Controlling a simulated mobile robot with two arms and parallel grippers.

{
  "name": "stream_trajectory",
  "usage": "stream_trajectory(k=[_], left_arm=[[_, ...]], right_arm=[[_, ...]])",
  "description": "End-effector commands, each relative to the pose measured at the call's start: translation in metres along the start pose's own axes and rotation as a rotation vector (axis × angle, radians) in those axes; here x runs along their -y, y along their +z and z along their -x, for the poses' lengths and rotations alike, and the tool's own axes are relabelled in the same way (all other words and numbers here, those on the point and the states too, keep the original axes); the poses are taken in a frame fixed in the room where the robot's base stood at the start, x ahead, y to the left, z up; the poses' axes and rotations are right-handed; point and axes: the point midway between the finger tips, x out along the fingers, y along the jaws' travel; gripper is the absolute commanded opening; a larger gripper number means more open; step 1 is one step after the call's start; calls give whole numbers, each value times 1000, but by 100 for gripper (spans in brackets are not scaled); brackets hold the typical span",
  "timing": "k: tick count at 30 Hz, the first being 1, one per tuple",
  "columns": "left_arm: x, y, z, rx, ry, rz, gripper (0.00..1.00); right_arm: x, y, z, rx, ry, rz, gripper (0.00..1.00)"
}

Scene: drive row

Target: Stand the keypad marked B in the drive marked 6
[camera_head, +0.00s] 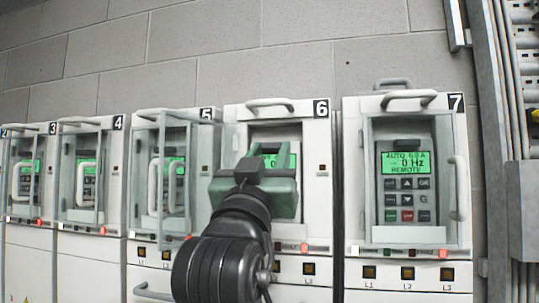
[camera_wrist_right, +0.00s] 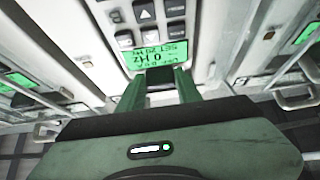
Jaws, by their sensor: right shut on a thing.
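The drive marked 6 (camera_head: 317,180) is a pale cabinet front with a handle on top. My right gripper (camera_head: 270,155) is in front of its keypad recess and hides most of it. In the right wrist view my right gripper (camera_wrist_right: 160,80) is shut on the top end of a keypad (camera_wrist_right: 150,38). This keypad has a lit green display reading 0 Hz and several dark buttons, upside down in that view. My left gripper is not in view.
The drive marked 7 (camera_head: 350,180) stands to the right, its keypad (camera_head: 406,185) lit behind a clear cover. The drive marked 5 (camera_head: 205,160) is close on the left, its clear cover jutting forward. Further drives stand left. Grey metal uprights (camera_head: 490,120) line the right.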

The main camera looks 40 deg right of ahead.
Motion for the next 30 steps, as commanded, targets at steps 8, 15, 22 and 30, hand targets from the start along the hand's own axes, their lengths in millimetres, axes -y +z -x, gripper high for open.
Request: stream_trajectory(k=[8,15,22,30], left_arm=[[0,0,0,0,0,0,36],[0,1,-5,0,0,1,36],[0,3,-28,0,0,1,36],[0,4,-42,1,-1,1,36]], right_arm=[[0,0,0,0,0,0,60],[1,2,7,1,-2,-2,60],[1,4,46,0,-4,-4,60],[0,1,77,-1,-1,-2,60]])
